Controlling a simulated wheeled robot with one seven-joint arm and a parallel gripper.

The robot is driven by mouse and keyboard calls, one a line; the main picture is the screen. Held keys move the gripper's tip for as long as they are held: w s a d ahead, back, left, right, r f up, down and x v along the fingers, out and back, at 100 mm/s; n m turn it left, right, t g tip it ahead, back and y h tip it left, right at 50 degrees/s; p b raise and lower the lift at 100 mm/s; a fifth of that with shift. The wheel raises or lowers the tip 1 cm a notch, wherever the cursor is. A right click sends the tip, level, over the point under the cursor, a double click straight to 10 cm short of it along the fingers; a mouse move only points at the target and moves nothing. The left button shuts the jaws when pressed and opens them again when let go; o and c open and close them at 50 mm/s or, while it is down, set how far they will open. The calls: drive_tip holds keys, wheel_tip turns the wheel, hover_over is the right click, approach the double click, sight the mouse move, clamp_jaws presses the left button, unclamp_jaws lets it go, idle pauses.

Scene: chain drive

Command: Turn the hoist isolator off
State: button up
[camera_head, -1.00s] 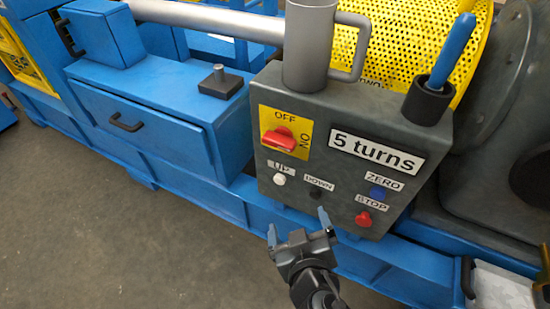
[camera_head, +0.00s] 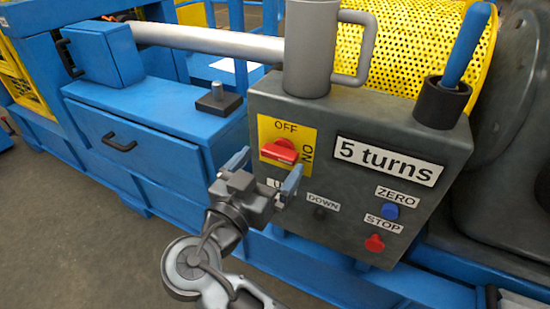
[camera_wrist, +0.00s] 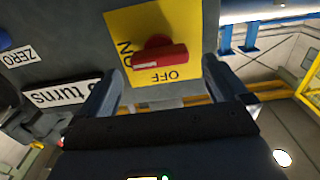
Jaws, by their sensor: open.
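The hoist isolator is a red rotary handle (camera_head: 279,151) on a yellow plate (camera_head: 298,133) marked OFF at the top and ON at the right, on the front of the dark grey control box (camera_head: 330,225). The handle lies roughly crosswise, its pale end mark towards the ON side. My gripper (camera_head: 264,172) is open and empty, just in front of and slightly below the handle. In the wrist view the handle (camera_wrist: 160,58) shows upside down beyond and between the two fingers (camera_wrist: 160,90), apart from them.
Below the plate are a DOWN button (camera_head: 320,213), a blue ZERO button (camera_head: 390,211) and a red STOP button (camera_head: 374,243). My gripper partly hides the UP label. A grey mug (camera_head: 308,50) and a blue-handled tool in a cup (camera_head: 465,45) stand on the box.

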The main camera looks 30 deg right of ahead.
sight(276, 157)
drive_tip(key=shift+x, duration=1.55)
drive_tip(key=c, duration=1)
